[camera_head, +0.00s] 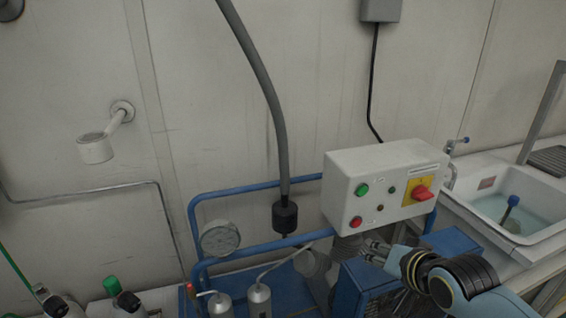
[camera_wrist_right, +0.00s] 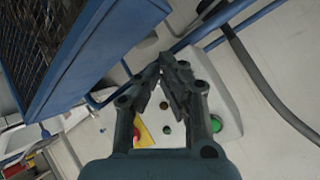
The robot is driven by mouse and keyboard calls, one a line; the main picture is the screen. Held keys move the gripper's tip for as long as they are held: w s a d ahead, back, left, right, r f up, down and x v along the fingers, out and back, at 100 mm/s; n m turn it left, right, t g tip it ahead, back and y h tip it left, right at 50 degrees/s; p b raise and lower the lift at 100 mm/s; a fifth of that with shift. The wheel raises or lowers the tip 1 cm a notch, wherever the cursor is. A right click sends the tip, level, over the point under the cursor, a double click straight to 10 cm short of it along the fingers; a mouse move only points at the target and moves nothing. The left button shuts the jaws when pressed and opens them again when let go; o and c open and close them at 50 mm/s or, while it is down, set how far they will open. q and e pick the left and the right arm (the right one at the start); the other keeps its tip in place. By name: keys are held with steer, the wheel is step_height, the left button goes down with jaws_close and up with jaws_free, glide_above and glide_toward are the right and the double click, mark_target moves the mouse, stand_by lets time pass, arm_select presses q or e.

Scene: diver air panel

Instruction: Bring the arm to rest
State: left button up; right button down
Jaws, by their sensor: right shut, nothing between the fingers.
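My right gripper (camera_head: 372,250) is in the head view at the lower right, just below the white control box (camera_head: 385,172). Its fingers point left and are apart from the box's buttons. In the right wrist view the gripper (camera_wrist_right: 168,62) shows its fingertips together with nothing between them. Behind it in that view are the control box (camera_wrist_right: 190,90), its green button (camera_wrist_right: 229,129) and its red rotary switch on a yellow plate (camera_wrist_right: 138,133). My left gripper is not in view.
A blue tube frame (camera_head: 255,186) carries a pressure gauge (camera_head: 220,239) and a grey hose (camera_head: 262,90). Grey cylinders (camera_head: 259,298) stand in front. A sink (camera_head: 505,212) with water is at the right. A blue-framed unit (camera_wrist_right: 90,50) is close to the gripper.

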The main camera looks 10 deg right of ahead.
steer(key=s+a+r+n+g, duration=0.1)
steer(key=s+r+n+g, duration=0.25)
steer(key=s, duration=0.85)
steer(key=s+a+r+n+g, duration=0.25)
steer(key=s+r+n, duration=0.25)
steer(key=s, duration=0.7)
steer(key=s+d+f+g+b, duration=0.15)
steer(key=f+b, duration=0.45)
steer(key=f, duration=1.3)
steer(key=d+f+g+b, duration=0.15)
steer(key=f+b, duration=0.45)
steer(key=f, duration=1.3)
steer(key=s+f+b, duration=0.4)
steer(key=s+f, duration=0.5)
steer(key=f, duration=0.4)
steer(key=s+d+f+b, duration=0.1)
steer(key=s+f+b, duration=0.4)
steer(key=s+f, duration=0.5)
step_height(320, 180, down, 3)
steer(key=shift+d+r+m+g+h, duration=0.15)
steer(key=shift+d+m+g+h, duration=0.05)
steer(key=shift+m+g+h, duration=0.15)
